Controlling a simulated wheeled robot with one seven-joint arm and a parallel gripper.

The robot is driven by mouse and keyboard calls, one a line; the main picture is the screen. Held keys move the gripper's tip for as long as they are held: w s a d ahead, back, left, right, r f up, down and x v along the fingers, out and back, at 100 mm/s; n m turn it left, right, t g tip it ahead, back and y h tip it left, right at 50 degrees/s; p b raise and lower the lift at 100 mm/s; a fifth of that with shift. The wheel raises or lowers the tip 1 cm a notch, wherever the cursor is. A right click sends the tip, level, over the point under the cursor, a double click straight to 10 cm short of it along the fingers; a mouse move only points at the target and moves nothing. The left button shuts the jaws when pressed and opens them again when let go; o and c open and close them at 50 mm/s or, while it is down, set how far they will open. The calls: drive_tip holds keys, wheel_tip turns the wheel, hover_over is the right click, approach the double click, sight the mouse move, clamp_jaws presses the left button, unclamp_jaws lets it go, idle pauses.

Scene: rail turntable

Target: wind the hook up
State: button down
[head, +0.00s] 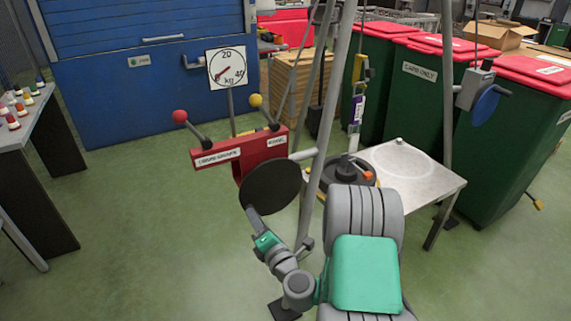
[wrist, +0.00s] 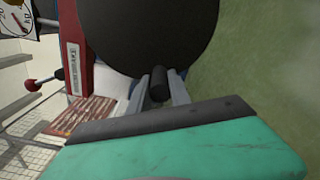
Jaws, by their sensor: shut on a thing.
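A black wheel (head: 270,187) is mounted on the red lever stand (head: 262,150); it fills the top of the wrist view (wrist: 150,30). My gripper (wrist: 158,92) is shut on the wheel's dark handle (wrist: 157,82), with one finger on each side. In the head view the gripper (head: 254,221) is at the wheel's lower edge. A yellow hook (head: 359,70) hangs on a line between the tripod legs. A purple-and-white labelled piece (head: 357,108) hangs under it, above the round black weight (head: 348,171). Whether they are joined is too small to tell.
Red (head: 180,117) and yellow (head: 256,101) lever knobs stand above the wheel. A kg dial (head: 227,68) is behind. A metal table (head: 440,185) stands at right, with a blue-wheeled winch (head: 486,105) on a tripod leg (head: 447,60). Green floor (head: 130,240) is open at left.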

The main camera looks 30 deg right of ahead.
drive_tip(key=shift+w+a+r+p, duration=0.15)
drive_tip(key=shift+r+p, duration=0.3)
drive_tip(key=shift+r, duration=0.3)
drive_tip(key=shift+s+a+r+p, duration=0.15)
drive_tip(key=shift+r+p, duration=0.3)
drive_tip(key=shift+r, duration=0.25)
drive_tip(key=shift+w, duration=0.1)
drive_tip(key=shift+r, duration=0.1)
drive_tip(key=shift+r+p, duration=1.3)
drive_tip(key=shift+p, duration=0.05)
drive_tip(key=c, duration=1)
unclamp_jaws()
drive_tip(key=shift+f, duration=0.2)
drive_tip(key=shift+f, duration=0.1)
